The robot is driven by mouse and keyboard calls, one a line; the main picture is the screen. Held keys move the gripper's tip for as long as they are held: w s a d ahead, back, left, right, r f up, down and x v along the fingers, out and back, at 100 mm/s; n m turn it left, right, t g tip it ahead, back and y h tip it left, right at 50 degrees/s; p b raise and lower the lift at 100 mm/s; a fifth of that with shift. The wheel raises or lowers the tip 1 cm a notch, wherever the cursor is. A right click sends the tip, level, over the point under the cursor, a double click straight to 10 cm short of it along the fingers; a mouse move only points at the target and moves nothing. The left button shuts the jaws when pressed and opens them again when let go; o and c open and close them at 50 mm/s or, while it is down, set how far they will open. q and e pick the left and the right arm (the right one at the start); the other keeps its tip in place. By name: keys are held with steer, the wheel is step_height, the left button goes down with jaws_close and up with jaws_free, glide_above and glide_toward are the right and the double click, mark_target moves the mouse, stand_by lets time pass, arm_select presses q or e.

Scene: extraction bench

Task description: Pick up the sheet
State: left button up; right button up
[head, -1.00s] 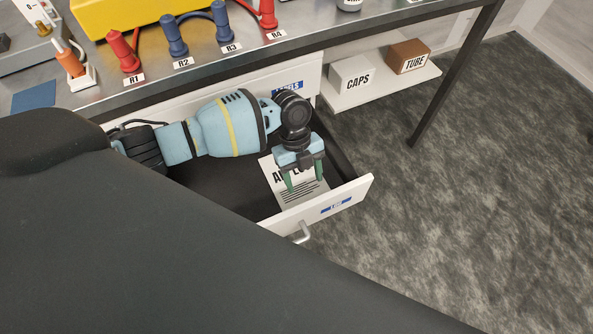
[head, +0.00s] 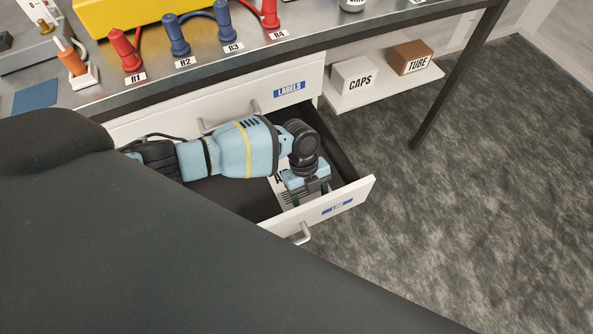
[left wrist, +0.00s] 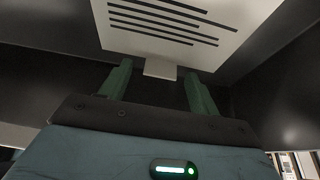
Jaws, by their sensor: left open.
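The white sheet (head: 283,204) with black print lies in the open drawer (head: 232,198). My left arm hides much of it in the head view. My left gripper (head: 310,195) points down into the drawer over the sheet's near end. In the left wrist view, the sheet (left wrist: 180,22) shows several black lines and a small pale tab (left wrist: 160,68) at its edge. The open green fingers (left wrist: 160,82) stand apart on either side of the tab, with nothing gripped. I cannot tell whether they touch the sheet. My right gripper is not in view.
The drawer's front panel (head: 352,195) has a blue label and a handle (head: 302,235). A closed drawer marked LABELS (head: 308,82) is above it. A shelf at the right holds a CAPS box (head: 354,77) and a TUBE box (head: 410,57). Open floor lies to the right.

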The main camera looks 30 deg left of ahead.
arm_select(q)
steer(key=c, duration=1)
steer(key=shift+r, duration=0.1)
